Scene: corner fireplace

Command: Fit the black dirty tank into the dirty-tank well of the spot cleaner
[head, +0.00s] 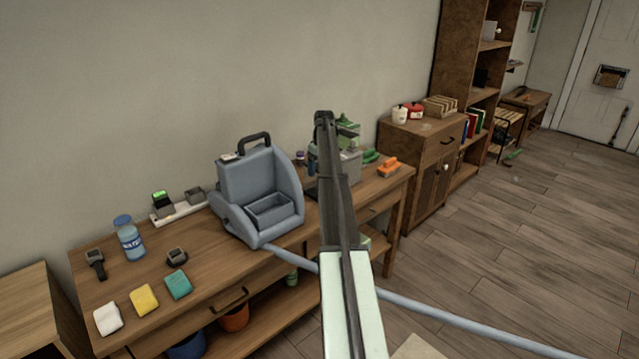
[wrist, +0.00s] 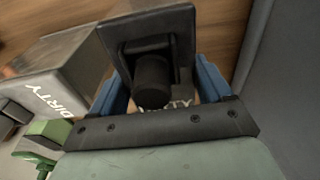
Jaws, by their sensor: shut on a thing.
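In the wrist view my gripper (wrist: 160,85) has its blue fingers shut on a black tank (wrist: 150,28), with a black round knob between them. White lettering on it is only partly visible. A grey tank (wrist: 75,65) marked DIRTY stands beside it on the left. In the head view the blue-grey spot cleaner (head: 262,178) stands upright on the table, its open front well (head: 270,209) looking empty. My arm hides most of my gripper and the held tank there, to the right of the cleaner. Whether the black tank touches the table is unclear.
The wooden table (head: 213,272) holds a bottle (head: 130,238), a power strip (head: 178,212), sponges (head: 144,299) and an orange tool (head: 388,167). A grey container (head: 349,168) shows partly behind my arm. A blue-grey hose (head: 440,316) runs from the cleaner across the front.

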